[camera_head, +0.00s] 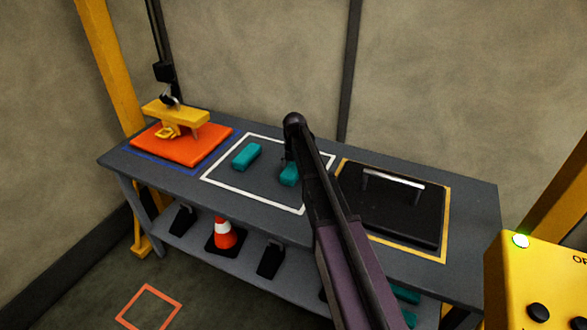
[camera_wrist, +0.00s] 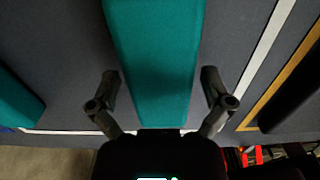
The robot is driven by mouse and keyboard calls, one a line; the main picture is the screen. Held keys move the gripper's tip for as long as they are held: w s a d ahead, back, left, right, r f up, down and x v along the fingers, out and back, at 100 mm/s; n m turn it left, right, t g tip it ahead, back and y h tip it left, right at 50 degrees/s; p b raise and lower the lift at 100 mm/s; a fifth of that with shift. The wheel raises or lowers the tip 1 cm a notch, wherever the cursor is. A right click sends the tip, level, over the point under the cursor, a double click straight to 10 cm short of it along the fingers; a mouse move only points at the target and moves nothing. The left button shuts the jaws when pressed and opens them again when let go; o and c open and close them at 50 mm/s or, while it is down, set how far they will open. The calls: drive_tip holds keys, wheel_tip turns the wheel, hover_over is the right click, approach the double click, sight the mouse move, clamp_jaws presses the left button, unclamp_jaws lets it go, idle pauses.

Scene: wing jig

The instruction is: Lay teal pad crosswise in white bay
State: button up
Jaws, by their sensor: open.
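Two teal pads lie inside the white-outlined bay (camera_head: 225,184) on the grey bench. The left pad (camera_head: 246,156) stands clear of my arm. The right pad (camera_head: 289,174) is partly hidden behind my arm. My gripper (camera_wrist: 159,80) is open, with one finger on each side of a teal pad (camera_wrist: 157,50) in the wrist view. That pad runs lengthwise between the fingers, with a gap on both sides. The other pad shows at the wrist view's left edge (camera_wrist: 14,103). In the head view my gripper is mostly hidden by the arm.
Left, an orange pad (camera_head: 180,149) with a yellow fixture (camera_head: 176,113) fills the blue-outlined bay. Right, a black panel with a handle (camera_head: 392,182) fills the yellow-outlined bay. A cone (camera_head: 225,235) and more teal pads (camera_head: 406,296) are on the lower shelf.

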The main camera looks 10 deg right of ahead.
sight(295, 168)
drive_tip(key=shift+r, duration=0.2)
wheel_tip(295, 168, up, 12)
drive_tip(key=p, duration=1.2)
drive_tip(key=shift+f, duration=0.1)
idle(0.6)
drive_tip(key=s+m, duration=2.8)
drive_tip(key=s, duration=0.1)
drive_tip(key=shift+a+m, duration=0.15)
drive_tip(key=shift+m, duration=0.25)
drive_tip(key=shift+c, duration=0.2)
